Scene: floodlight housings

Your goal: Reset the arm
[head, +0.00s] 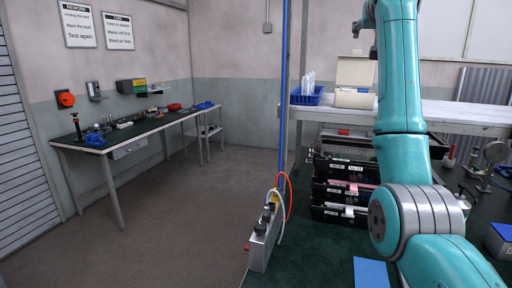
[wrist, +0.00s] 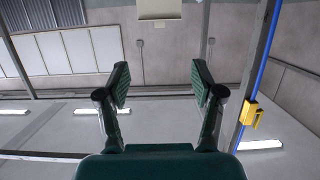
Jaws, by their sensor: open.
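My arm rises at the right of the head view, teal with a grey joint band. Its upper end runs out of the top of the picture. My gripper (wrist: 160,88) shows in the wrist view with its two dark green finger pads well apart. Nothing is between the pads. Behind them are the wall, a bank of windows and ceiling lights. In the head view only a small dark part near the top edge may belong to the gripper, and its fingers cannot be made out there.
Black stacked cases (head: 340,189) stand beside my arm. A grey metal housing (head: 264,240) with cables sits on the dark green bench near a blue post (head: 284,100). A white shelf (head: 440,113) bears a blue bin (head: 306,98) and a beige box (head: 353,98). Open floor (head: 190,210) lies left.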

